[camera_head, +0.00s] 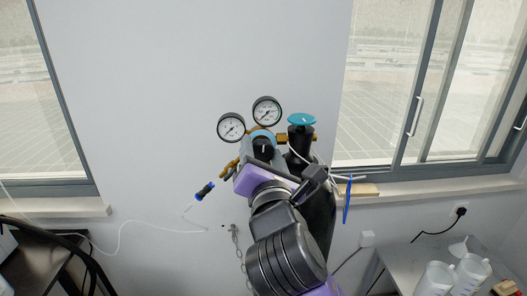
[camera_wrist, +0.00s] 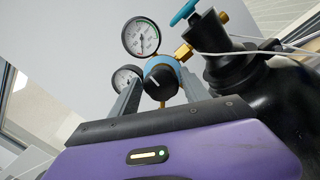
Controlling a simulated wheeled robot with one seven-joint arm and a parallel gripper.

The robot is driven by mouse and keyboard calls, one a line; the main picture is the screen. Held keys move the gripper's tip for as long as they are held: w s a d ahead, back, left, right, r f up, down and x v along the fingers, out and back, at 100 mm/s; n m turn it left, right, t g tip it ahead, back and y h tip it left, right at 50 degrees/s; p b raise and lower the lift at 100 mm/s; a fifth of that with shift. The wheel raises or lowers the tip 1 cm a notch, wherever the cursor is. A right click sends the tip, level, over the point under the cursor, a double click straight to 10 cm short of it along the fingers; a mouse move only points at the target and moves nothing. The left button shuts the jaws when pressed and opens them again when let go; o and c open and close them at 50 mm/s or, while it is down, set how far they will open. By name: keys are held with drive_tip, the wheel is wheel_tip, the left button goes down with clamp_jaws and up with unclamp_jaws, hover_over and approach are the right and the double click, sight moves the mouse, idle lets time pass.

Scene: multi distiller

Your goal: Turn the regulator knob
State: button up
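A gap shows between the knob and at least the left finger. I cannot tell how deep the fingertips reach along the knob. Two round white gauges (camera_head: 231,127) (camera_head: 267,111) sit above the knob.
A black gas cylinder (camera_head: 321,210) with a teal valve handwheel (camera_head: 302,120) stands right of the regulator. A pale hose crosses the valve. A blue-and-black torch-like piece (camera_head: 204,191) hangs at left. White jugs (camera_head: 470,272) stand on a table at lower right.

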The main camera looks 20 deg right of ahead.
drive_tip(key=shift+o, duration=0.3)
drive_tip(key=b+v, duration=0.2)
drive_tip(key=v, duration=0.5)
drive_tip(key=shift+s, duration=0.45)
drive_tip(key=shift+f, duration=0.1)
